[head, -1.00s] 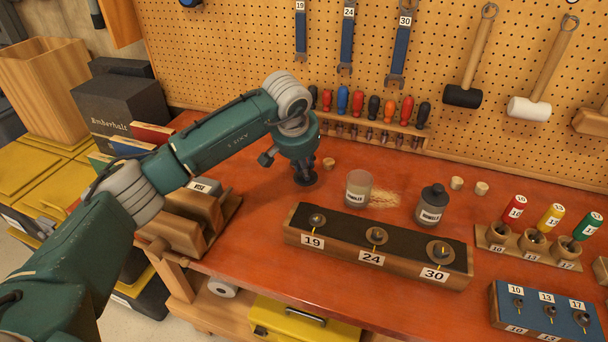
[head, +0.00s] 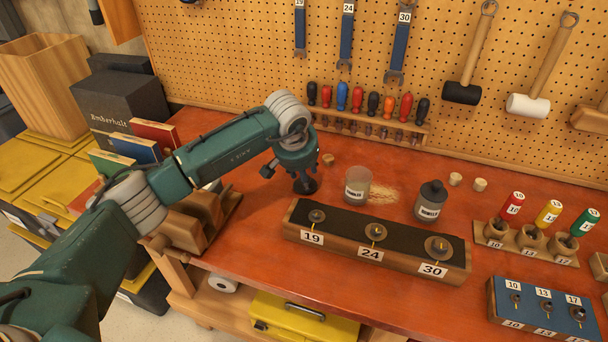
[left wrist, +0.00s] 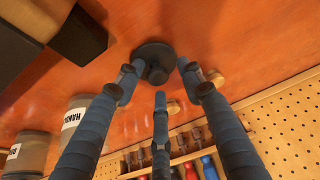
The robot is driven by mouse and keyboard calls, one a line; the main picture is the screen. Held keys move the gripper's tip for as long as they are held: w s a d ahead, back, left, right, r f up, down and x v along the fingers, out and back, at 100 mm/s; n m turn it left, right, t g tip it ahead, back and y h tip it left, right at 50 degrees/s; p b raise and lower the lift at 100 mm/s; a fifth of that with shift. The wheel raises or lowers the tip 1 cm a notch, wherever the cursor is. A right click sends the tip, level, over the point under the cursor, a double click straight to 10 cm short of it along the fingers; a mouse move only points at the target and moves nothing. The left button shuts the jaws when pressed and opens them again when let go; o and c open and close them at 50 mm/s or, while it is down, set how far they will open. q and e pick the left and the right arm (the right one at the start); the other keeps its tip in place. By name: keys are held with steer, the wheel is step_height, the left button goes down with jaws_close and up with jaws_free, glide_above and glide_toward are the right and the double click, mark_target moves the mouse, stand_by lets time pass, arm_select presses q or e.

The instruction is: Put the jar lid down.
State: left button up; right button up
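The jar lid (head: 305,187) is a dark round disc with a knob; it appears to lie flat on the red-orange bench, left of the open jar. It also shows in the left wrist view (left wrist: 153,55). My left gripper (head: 302,176) is above it, its fingers spread around the knob with gaps between; in the left wrist view the fingers (left wrist: 158,88) look clear of it. The open glass jar (head: 357,190) has a white label and no lid. My right gripper is not in view.
A lidded jar (head: 430,203) stands farther right, with spilled grains between the jars. A wooden block with numbered posts (head: 375,249) is in front. Corks (head: 480,184) lie at the right and one (head: 328,159) behind the lid. A screwdriver rack (head: 370,125) lines the pegboard.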

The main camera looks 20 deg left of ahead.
arm_select(q)
steer(key=shift+r, duration=0.1)
steer(key=shift+s+r, duration=0.1)
steer(key=shift+r, duration=0.2)
steer(key=b+v, duration=0.2)
steer(key=v, duration=0.9)
steer(key=shift+s+r, duration=0.15)
steer(key=shift+r, duration=0.1)
